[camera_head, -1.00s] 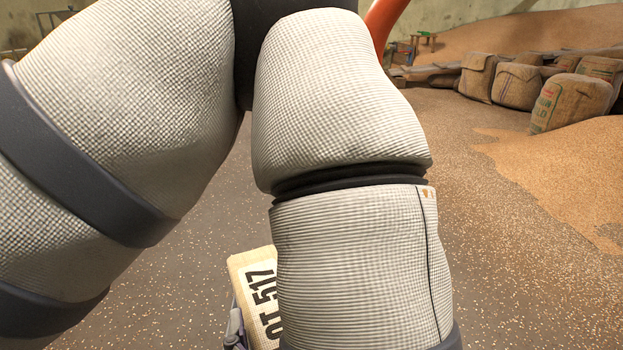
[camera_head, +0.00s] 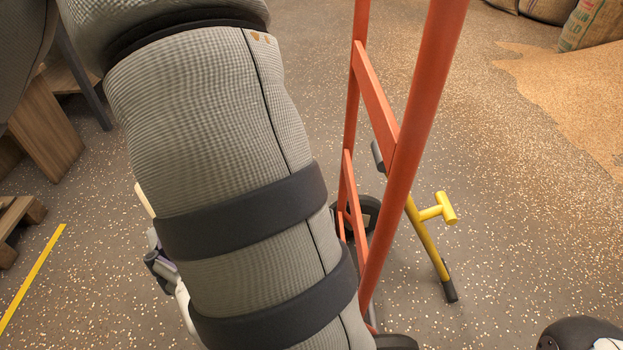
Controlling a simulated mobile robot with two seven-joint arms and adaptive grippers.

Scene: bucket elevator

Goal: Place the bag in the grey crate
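My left arm fills the middle of the head view and hides most of what lies behind it. A thin cream edge (camera_head: 145,199), probably the bag's, shows at the arm's left side. Part of my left gripper (camera_head: 160,266) shows just below that edge. Its fingertips are hidden behind the arm, so I cannot tell whether it is shut on the bag. The grey crate is not visible.
An orange-red hand truck frame (camera_head: 400,165) stands close to the arm's right, with a yellow bar (camera_head: 428,238) behind it. Wooden pieces (camera_head: 45,130) are at left, near a yellow floor line (camera_head: 32,280). Sacks (camera_head: 595,22) and spilled grain (camera_head: 575,95) lie upper right.

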